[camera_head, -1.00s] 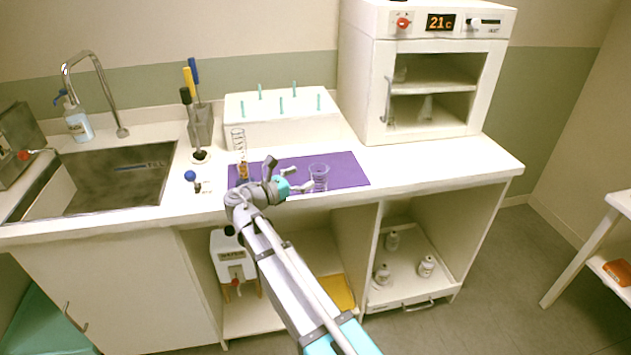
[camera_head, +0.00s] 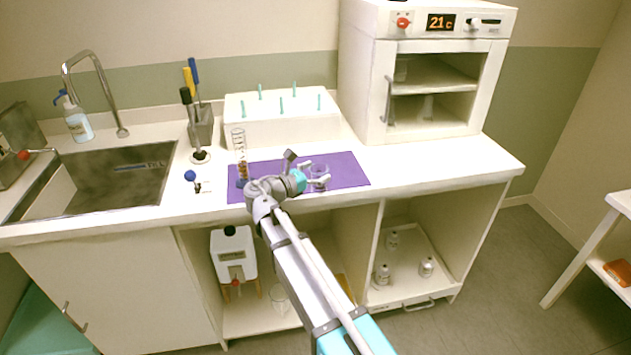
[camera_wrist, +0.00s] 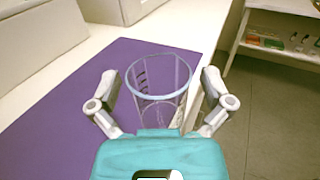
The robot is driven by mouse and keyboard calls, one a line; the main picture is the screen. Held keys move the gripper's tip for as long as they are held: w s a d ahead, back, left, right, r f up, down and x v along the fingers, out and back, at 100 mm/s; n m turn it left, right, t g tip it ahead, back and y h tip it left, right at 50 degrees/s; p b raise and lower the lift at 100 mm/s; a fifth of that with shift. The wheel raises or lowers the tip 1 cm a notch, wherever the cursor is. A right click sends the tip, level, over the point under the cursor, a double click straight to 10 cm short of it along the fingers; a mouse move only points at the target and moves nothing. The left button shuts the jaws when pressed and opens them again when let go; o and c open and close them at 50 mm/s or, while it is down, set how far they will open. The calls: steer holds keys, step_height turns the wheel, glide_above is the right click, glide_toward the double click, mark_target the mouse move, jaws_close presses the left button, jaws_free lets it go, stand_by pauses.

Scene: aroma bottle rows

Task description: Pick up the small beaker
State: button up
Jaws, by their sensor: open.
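The small beaker (camera_head: 320,172) is clear glass and stands upright on the purple mat (camera_head: 350,172), near its right end. In the wrist view the beaker (camera_wrist: 158,78) shows a bluish rim and dark marks on its side. My gripper (camera_head: 317,172) is at the beaker, with one finger on each side of it. In the wrist view my gripper (camera_wrist: 160,88) is open around the beaker, its left finger a little apart from the glass and its right finger close to it. Part of the beaker is hidden behind the fingers in the head view.
A tall clear cylinder (camera_head: 240,142) stands at the mat's left end. A white box with teal pegs (camera_head: 283,132) is behind the mat, and a white oven (camera_head: 365,80) stands back right. The sink (camera_head: 95,185) is left. The counter right of the mat is clear.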

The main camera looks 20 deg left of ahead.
steer(key=c, duration=1.1)
steer(key=shift+r, duration=0.15)
steer(key=shift+r+p, duration=0.9)
steer(key=shift+p, duration=0.2)
steer(key=s+a+r+p, duration=0.2)
steer(key=s+r+p, duration=0.8)
steer(key=s, duration=0.4)
steer(key=shift+r+p, duration=0.4)
steer(key=shift+r, duration=0.05)
steer(key=shift+w+a, duration=0.1)
